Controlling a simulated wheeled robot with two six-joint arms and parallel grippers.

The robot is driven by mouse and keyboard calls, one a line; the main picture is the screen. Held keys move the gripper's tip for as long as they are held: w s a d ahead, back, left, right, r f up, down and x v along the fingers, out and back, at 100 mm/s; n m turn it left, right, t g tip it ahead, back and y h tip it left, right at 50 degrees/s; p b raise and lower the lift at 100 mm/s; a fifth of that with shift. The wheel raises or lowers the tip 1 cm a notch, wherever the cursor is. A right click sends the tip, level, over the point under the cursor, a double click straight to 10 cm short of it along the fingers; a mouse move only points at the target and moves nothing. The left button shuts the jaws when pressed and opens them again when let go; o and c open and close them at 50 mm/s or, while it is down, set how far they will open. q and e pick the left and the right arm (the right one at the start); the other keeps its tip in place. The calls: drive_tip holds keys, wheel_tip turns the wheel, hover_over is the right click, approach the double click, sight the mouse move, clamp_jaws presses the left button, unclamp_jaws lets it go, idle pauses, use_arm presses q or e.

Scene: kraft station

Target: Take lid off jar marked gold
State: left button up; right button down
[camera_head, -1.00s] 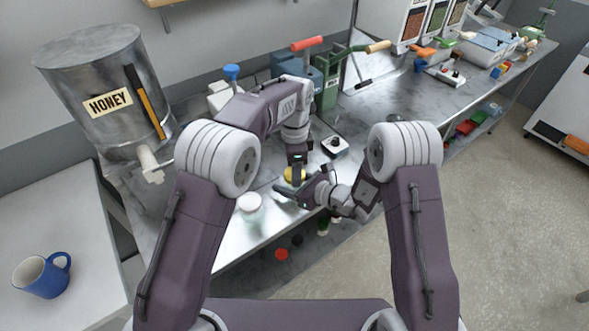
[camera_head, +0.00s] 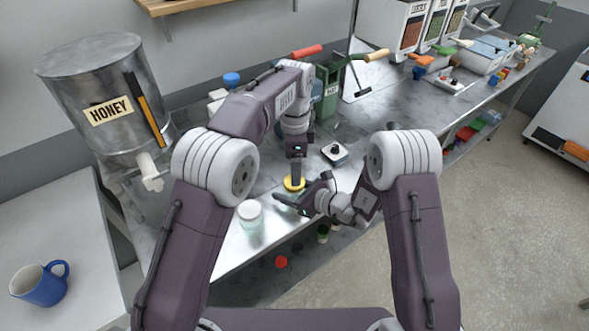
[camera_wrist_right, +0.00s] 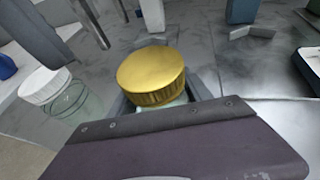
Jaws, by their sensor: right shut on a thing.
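The jar with the gold lid (camera_head: 288,186) stands near the front edge of the bench, partly hidden by my grippers in the head view. In the right wrist view the ribbed gold lid (camera_wrist_right: 152,75) sits on top of the pale jar, its top bare. My right gripper (camera_head: 284,200) comes in from the right, low at the front, and is shut around the jar below the lid. My left gripper (camera_head: 295,178) points straight down at the lid from above. Its fingers overlap the lid in the head view; whether they touch it or are shut is unclear.
A glass jar with a white lid (camera_head: 249,211) stands to the left; it also shows in the right wrist view (camera_wrist_right: 45,86). A small box with a black knob (camera_head: 335,152) lies behind to the right. A honey drum (camera_head: 105,95) stands at the left.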

sight(294, 193)
use_arm(q)
wheel_tip(294, 193, up, 3)
drive_tip(key=m, duration=0.2)
drive_tip(key=shift+m, duration=0.4)
wheel_tip(294, 193, down, 8)
drive_tip(key=shift+f, duration=0.1)
drive_tip(key=c, duration=1.5)
drive_tip(key=shift+o, duration=0.2)
drive_tip(key=n, duration=0.3)
drive_tip(key=o, duration=1.5)
drive_tip(key=shift+o, duration=0.2)
